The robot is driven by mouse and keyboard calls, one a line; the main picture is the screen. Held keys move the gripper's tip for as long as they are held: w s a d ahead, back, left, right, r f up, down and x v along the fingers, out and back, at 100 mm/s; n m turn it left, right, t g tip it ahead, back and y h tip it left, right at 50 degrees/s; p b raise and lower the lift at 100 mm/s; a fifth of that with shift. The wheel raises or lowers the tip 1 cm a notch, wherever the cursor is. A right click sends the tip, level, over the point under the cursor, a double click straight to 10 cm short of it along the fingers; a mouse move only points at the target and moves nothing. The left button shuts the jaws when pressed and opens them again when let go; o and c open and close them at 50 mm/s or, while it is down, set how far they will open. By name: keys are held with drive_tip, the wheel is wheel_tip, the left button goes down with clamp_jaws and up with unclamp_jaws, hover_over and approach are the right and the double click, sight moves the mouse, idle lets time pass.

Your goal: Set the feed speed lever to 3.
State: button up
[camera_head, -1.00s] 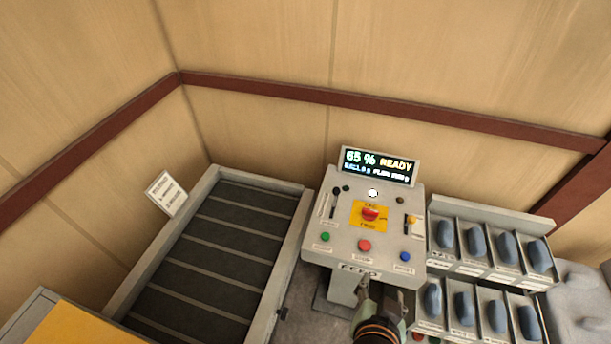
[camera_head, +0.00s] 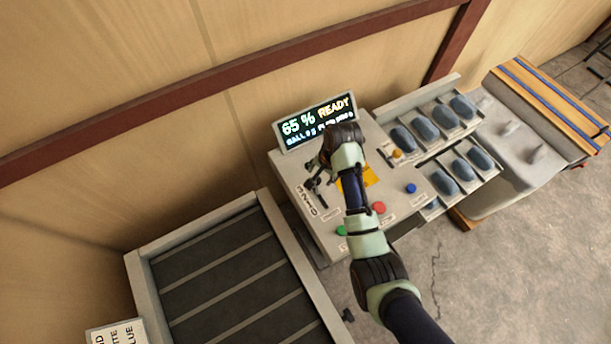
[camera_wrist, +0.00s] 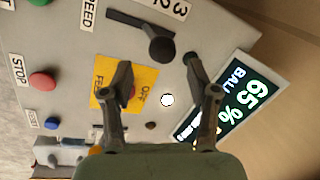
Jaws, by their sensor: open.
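The feed speed lever has a round black knob (camera_wrist: 161,50) standing over a dark slot on the grey control panel (camera_wrist: 62,58). In the wrist view the knob is toward the slot's display-side end, close to the printed 3 (camera_wrist: 182,9) and a cut-off 2. Its exact setting is hard to read because the knob stands above the scale. My gripper (camera_wrist: 158,63) is open and empty, its fingertips either side of the line to the knob, which shows just beyond them. Contact is not clear. In the head view my gripper (camera_head: 320,172) partly hides the lever.
The display (camera_head: 318,121) stands close behind my gripper. Red (camera_head: 379,208), green (camera_head: 341,231) and blue (camera_head: 411,188) buttons sit nearby. A conveyor (camera_head: 215,265) is at left, sample bins at right.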

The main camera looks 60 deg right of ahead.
sight(318, 178)
drive_tip(key=f, duration=0.3)
drive_tip(key=w+f, duration=0.1)
drive_tip(key=f, duration=0.2)
drive_tip(key=shift+w, duration=0.1)
clamp_jaws()
drive_tip(key=shift+d, duration=0.1)
